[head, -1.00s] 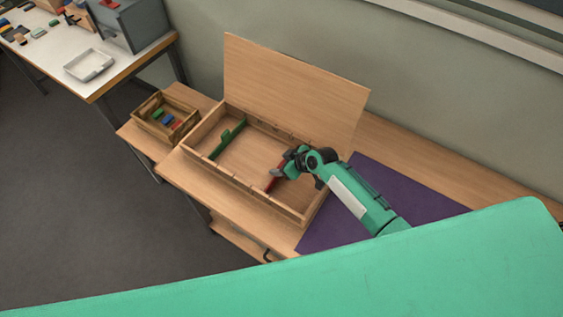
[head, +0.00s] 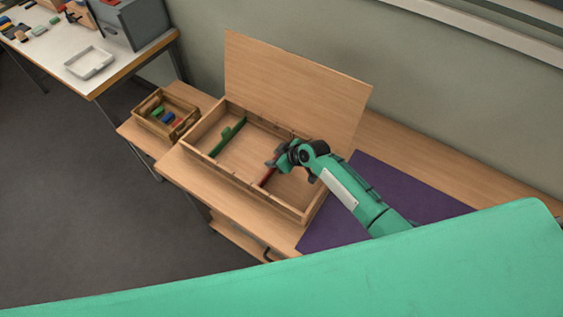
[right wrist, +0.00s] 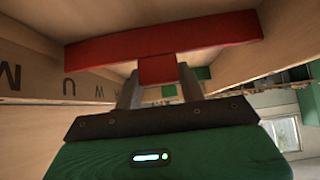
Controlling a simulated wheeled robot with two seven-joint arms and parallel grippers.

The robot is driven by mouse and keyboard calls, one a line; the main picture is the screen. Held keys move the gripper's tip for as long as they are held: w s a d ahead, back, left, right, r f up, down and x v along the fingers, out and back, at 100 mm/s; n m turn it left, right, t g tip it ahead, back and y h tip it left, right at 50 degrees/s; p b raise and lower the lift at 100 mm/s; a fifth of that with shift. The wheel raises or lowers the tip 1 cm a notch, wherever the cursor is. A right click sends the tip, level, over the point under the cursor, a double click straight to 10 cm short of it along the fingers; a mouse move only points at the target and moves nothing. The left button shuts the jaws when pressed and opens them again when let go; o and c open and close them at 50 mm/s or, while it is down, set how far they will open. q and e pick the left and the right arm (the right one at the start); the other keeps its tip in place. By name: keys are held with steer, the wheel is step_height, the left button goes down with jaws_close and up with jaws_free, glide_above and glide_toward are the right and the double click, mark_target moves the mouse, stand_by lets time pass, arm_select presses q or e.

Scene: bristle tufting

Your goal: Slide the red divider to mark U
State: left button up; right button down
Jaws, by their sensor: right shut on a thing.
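The red divider (head: 266,177) stands crosswise in the open wooden box (head: 240,185), right of its middle in the head view. My right gripper (head: 276,162) is shut on the divider's tab. In the right wrist view the red divider (right wrist: 190,35) spans the top, its tab between my right gripper's fingers (right wrist: 158,82). Dark letters run along the box wall at the left there: M, U (right wrist: 68,87), W and A. The divider's left end shows just above the U; its exact alignment I cannot tell. My left gripper is not in view.
A green divider (head: 228,137) stands in the left part of the box. The raised lid (head: 295,80) is behind. A small crate (head: 152,123) with coloured pieces stands at the left, a purple mat (head: 425,192) at the right. The box floor between the dividers is clear.

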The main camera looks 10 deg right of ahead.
steer(key=shift+w+a, duration=0.35)
steer(key=c, duration=0.8)
jaws_free()
steer(key=shift+s, duration=0.1)
steer(key=shift+c, duration=0.2)
steer(key=shift+d, duration=0.1)
steer(key=b+v, duration=0.3)
steer(key=v, duration=1)
steer(key=shift+s+r, duration=0.2)
steer(key=shift+r, duration=0.1)
steer(key=shift+d, duration=0.15)
